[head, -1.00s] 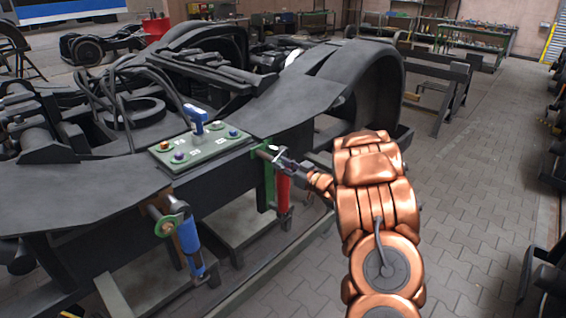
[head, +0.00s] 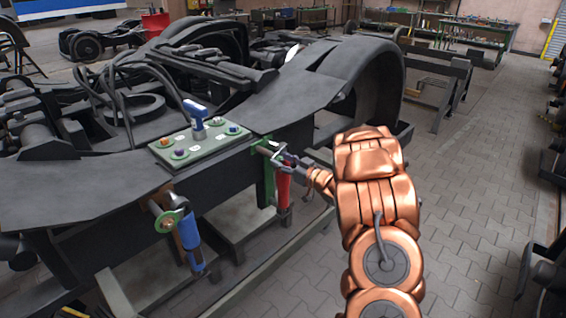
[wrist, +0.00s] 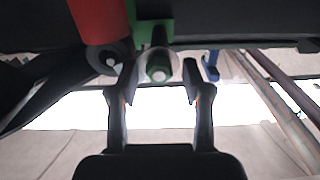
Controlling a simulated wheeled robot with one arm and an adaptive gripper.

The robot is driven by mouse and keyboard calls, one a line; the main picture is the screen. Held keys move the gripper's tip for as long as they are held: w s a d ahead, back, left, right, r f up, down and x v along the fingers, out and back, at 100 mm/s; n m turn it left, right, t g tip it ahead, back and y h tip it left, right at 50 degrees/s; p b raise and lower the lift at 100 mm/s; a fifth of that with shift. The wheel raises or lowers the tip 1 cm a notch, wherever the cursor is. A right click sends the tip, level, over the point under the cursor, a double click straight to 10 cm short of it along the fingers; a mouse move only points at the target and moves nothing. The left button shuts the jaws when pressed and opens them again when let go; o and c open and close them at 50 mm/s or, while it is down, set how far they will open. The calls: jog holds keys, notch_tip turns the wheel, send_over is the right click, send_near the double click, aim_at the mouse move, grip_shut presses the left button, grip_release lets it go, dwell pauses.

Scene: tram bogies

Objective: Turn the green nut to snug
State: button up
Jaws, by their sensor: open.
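The green nut (wrist: 158,73) faces me in the wrist view, on the end of a pale round stub. My gripper (wrist: 158,82) is open, with one finger on each side of the nut. Gaps show between nut and fingers, and I see no contact. In the head view my gripper (head: 280,156) is at the side of the dark bogie frame (head: 295,105), by a green bracket (head: 265,182). The nut itself is too small or hidden to make out there.
A red cylinder (wrist: 98,20) hangs close to the left finger; it also shows in the head view (head: 283,188). A blue handle (head: 190,240) with a green ring hangs further left. A green panel (head: 200,143) with coloured knobs sits above.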

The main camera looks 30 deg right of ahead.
jog(key=v, duration=1.2)
dwell(0.5)
